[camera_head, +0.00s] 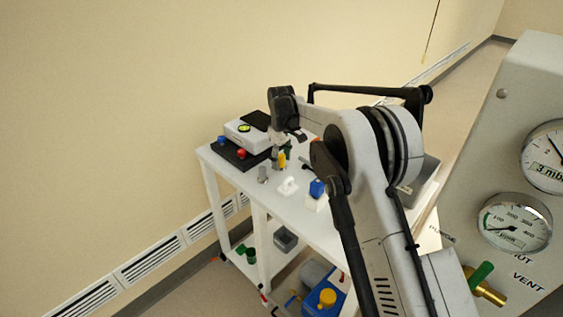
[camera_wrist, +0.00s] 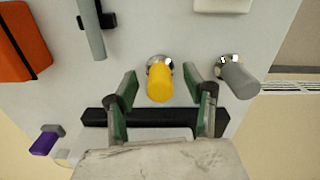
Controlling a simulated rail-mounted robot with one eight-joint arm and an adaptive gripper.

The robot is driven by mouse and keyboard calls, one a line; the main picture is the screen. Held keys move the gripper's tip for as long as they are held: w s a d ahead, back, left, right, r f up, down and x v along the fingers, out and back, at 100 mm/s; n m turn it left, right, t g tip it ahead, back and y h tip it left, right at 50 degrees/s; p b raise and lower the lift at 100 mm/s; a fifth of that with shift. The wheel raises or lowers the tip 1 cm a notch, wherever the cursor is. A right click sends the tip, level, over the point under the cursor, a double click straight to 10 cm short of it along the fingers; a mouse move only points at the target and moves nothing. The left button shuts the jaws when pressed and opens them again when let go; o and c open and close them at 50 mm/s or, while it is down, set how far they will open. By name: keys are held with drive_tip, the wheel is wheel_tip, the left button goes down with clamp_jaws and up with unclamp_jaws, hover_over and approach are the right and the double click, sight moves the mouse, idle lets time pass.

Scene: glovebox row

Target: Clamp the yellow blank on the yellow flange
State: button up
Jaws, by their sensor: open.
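A yellow cylinder (camera_wrist: 160,84) stands on a round metal fitting (camera_wrist: 160,62) on the white table top. I cannot tell whether this yellow piece is the blank or part of the flange. In the head view the yellow piece (camera_head: 282,160) shows just below my gripper (camera_head: 283,146). In the wrist view my gripper (camera_wrist: 160,88) is open, with one green-padded finger on each side of the yellow cylinder and gaps showing on both sides. No separate clamp can be made out.
A grey cylinder (camera_wrist: 239,80) on a similar fitting stands right of the yellow one. An orange block (camera_wrist: 22,42) and a grey rod (camera_wrist: 91,30) lie left. The white table (camera_head: 275,197) also carries a white device (camera_head: 244,134) and a blue-topped piece (camera_head: 317,188). A gauge panel (camera_head: 534,105) is at right.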

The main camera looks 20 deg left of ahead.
drive_tip(key=shift+f, duration=0.45)
clamp_jaws()
drive_tip(key=shift+r, duration=0.1)
